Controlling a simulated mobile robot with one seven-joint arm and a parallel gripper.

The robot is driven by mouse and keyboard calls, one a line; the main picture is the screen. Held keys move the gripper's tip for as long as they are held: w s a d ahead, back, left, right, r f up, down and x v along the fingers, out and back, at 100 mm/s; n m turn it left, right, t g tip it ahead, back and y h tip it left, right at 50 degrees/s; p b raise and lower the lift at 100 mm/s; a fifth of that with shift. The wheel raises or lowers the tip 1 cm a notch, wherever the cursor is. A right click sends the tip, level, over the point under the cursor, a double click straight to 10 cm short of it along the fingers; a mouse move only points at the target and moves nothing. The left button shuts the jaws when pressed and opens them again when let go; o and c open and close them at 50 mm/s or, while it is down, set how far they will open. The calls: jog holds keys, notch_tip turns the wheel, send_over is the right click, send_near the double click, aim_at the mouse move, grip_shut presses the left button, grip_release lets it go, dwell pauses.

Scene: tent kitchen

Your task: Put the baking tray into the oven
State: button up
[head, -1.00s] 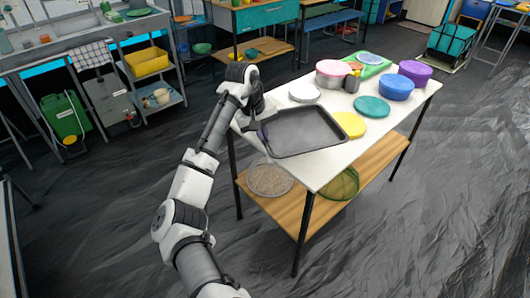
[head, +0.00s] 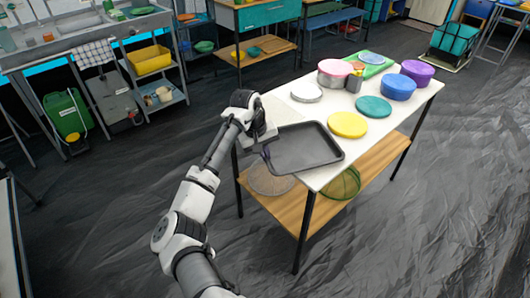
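The baking tray (head: 305,150) is a dark grey rectangular pan with a raised rim. It is at the near left end of the white table, and its left side reaches the table's edge. I cannot tell whether it rests on the top or is slightly lifted. My gripper (head: 265,147) is at the tray's left rim and appears shut on it. The fingertips are small and partly hidden by the wrist. I cannot make out an oven in this view.
The white table (head: 323,181) also holds a yellow disc (head: 347,124), a teal disc (head: 373,106), a white round item (head: 306,92) and several tubs farther back. Its wooden lower shelf (head: 287,209) holds round mesh items.

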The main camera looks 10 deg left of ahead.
jog(key=o, duration=0.4)
jog(key=b+v, duration=0.1)
jog(key=v, duration=1.1)
jog(key=shift+r+b, duration=0.15)
jog(key=shift+b, duration=0.2)
jog(key=shift+d, duration=0.1)
